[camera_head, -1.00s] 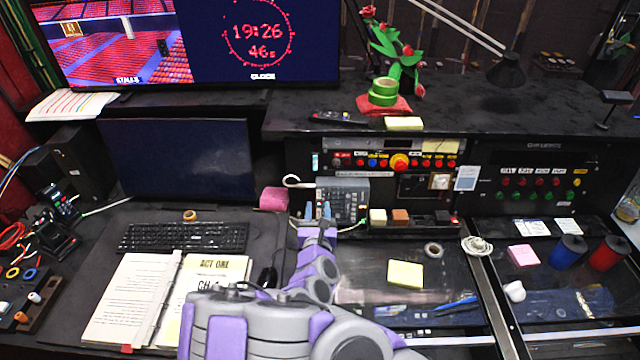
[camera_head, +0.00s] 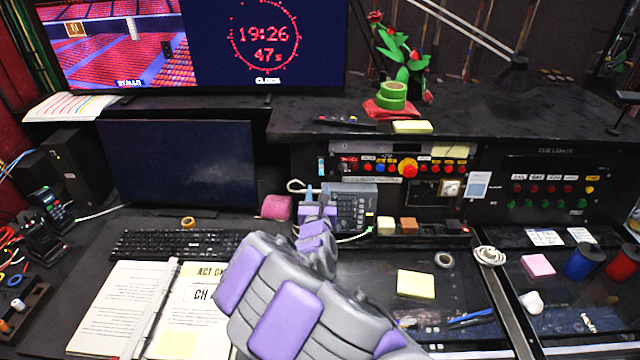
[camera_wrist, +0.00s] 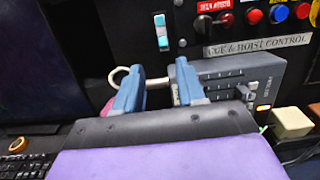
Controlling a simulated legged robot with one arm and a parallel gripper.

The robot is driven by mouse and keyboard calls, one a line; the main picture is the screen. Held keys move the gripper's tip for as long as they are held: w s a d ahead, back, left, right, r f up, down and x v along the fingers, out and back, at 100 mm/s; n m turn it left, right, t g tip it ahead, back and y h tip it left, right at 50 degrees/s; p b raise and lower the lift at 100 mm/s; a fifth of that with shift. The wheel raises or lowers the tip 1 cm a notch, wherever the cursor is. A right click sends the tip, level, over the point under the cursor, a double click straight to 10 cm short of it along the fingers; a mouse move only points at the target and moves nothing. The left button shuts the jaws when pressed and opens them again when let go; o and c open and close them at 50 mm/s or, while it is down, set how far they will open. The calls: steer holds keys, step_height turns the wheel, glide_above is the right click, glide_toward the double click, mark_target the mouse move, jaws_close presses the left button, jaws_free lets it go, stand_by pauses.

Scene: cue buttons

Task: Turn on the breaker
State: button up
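The cue and hoist control panel (camera_head: 370,180) is in the upright black console, right of the monitor. It also shows in the wrist view, by its white label (camera_wrist: 258,45). I cannot tell surely which of these is the breaker. My gripper (camera_wrist: 158,88) is open, its two blue fingers apart with nothing held. Its fingertips point toward the console, below the rocker and apart from it. In the head view my gripper (camera_head: 318,197) is beside the grey desk unit.
The grey desk unit (camera_head: 352,208) stands close to the right finger. A metal ring on a rod (camera_wrist: 120,76) lies behind the fingers. A pink block (camera_head: 277,207) is to the left. The monitor (camera_head: 180,162) is further left. Sticky notes and small blocks lie right.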

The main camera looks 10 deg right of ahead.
mark_target(323, 190)
steer(key=w, duration=0.1)
steer(key=w+d, duration=0.1)
steer(key=w, duration=0.1)
steer(key=w+d+b, duration=0.1)
steer(key=w, duration=0.1)
steer(key=shift+d+f, duration=0.15)
steer(key=shift+w+d, duration=0.15)
steer(key=shift+w, duration=0.3)
steer(key=shift+a, duration=0.85)
steer(key=shift+c, duration=0.2)
steer(key=shift+d, duration=0.6)
steer(key=c, duration=0.6)
steer(key=shift+a, duration=0.2)
jaws_close()
